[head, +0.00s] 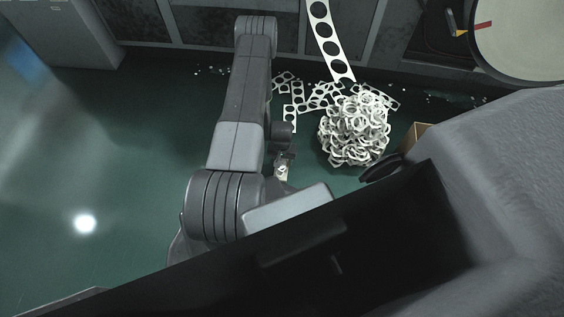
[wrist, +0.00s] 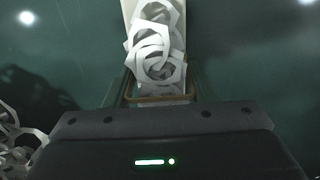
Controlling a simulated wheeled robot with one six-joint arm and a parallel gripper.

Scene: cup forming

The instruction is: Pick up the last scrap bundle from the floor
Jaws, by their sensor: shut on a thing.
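My gripper (wrist: 161,92) is shut on a scrap bundle (wrist: 156,45), a narrow clump of pale, interlocked ring-shaped pieces, in the wrist view. The bundle reaches up to the top edge of that view, over dark green floor. In the head view my gripper (head: 283,163) is small and partly hidden behind my arm, left of a large scrap mound (head: 354,130). A small pale part of the held bundle (head: 283,173) shows there. I cannot tell in either view whether the bundle touches the floor.
Flat punched strips (head: 293,115) lie beside the mound. A perforated strip (head: 328,40) hangs down behind it. A cardboard box (head: 415,136) stands right of the mound, and a large round pale object (head: 525,38) is at upper right. Green floor (head: 120,150) at left is clear.

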